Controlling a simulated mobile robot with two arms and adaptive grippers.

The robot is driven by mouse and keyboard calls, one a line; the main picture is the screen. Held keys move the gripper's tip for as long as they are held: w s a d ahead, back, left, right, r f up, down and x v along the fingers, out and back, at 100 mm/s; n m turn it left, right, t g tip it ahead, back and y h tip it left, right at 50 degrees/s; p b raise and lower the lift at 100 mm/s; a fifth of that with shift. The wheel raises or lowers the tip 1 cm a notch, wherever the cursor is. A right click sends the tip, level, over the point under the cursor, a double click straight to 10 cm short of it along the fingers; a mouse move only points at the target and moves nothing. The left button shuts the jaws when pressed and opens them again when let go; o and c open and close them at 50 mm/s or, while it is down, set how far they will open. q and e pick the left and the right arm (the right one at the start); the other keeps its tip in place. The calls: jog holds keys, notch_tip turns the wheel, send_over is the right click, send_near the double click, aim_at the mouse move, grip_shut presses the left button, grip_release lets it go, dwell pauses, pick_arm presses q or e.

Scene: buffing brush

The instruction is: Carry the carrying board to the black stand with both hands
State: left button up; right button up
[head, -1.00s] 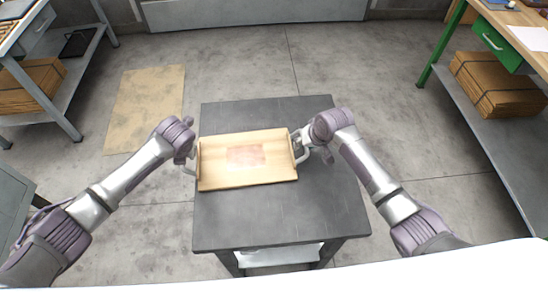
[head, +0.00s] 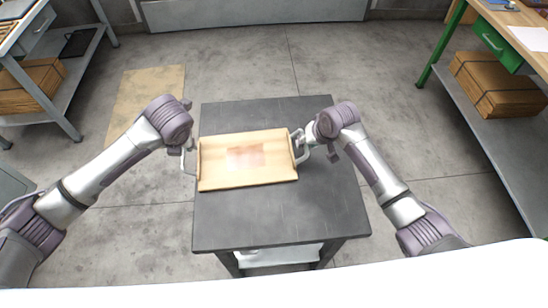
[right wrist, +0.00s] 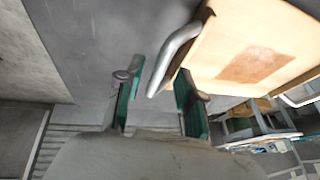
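The carrying board (head: 215,178), a light wooden tray with a reddish patch and a pale metal handle at each end, lies on the dark top of the black stand (head: 285,220). My right gripper (head: 320,143) is at the board's right handle (head: 302,150). In the right wrist view its green-padded fingers (right wrist: 158,103) are wide apart, with the end of the handle (right wrist: 175,58) showing between them and gaps at both sides. My left gripper (head: 186,145) is by the left handle (head: 187,163); my wrist partly hides its fingers, so their opening is unclear.
A workbench with bundled cardboard (head: 490,85) stands at the right, and a shelf with more cardboard (head: 30,85) at the left. A flat tan sheet (head: 150,90) lies on the floor behind my left arm. The stand's front top is bare.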

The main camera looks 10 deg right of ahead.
jog(key=v, duration=0.9)
jog(key=shift+s+r, duration=0.15)
